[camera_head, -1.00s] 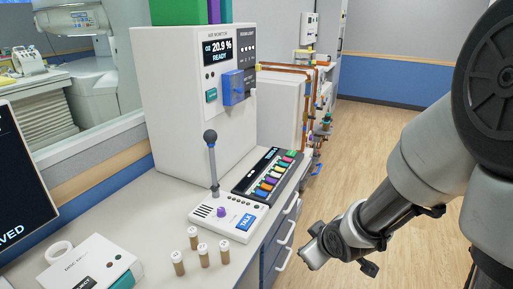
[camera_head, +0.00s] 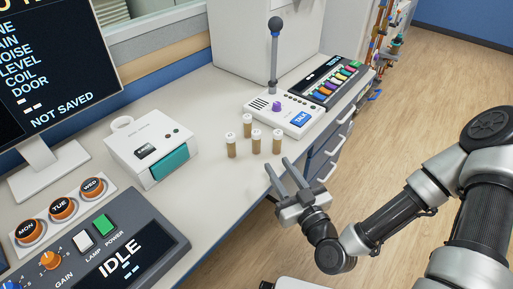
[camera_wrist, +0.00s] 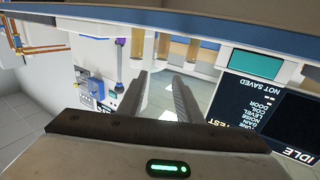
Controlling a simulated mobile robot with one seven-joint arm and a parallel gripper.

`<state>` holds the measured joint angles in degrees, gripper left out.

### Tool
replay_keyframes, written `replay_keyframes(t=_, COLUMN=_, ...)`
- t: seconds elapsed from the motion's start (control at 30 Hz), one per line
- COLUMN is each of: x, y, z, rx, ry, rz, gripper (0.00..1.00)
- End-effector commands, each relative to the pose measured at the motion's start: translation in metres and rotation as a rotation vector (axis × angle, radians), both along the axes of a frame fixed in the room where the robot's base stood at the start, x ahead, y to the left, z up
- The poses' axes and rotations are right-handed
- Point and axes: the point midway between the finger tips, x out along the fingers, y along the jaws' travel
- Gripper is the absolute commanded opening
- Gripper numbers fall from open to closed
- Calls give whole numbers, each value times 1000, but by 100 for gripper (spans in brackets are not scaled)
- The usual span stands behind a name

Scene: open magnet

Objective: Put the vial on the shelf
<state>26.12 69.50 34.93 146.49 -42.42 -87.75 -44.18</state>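Several small brown vials with white caps stand upright in a cluster on the counter: a left one (camera_head: 231,146), a rear one (camera_head: 247,127), a middle one (camera_head: 256,142) and a right one (camera_head: 277,142). My gripper (camera_head: 277,164) is open and empty at the counter's front edge, just in front of the vials, its fingers pointing toward them. In the wrist view the gripper's fingers (camera_wrist: 160,78) are apart, with brown vials (camera_wrist: 137,46) beyond their tips, seen upside down. I cannot make out a shelf in either view.
A white intercom box (camera_head: 292,117) with an upright microphone stands behind the vials. A white device with a teal front (camera_head: 150,152) is left of them. A grey control console (camera_head: 100,245) and a monitor (camera_head: 50,80) are further left. Drawer handles (camera_head: 337,148) project below the counter edge.

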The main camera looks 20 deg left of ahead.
Motion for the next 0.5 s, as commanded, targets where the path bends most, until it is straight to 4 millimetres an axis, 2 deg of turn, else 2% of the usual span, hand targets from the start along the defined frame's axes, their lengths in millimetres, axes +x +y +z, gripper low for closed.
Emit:
replay_keyframes(t=0.3, x=53, y=46, z=-2, rx=-1, ry=0, rz=1, gripper=32)
replay_keyframes(t=0.5, x=71, y=62, z=-2, rx=-1, ry=2, rz=1, gripper=32)
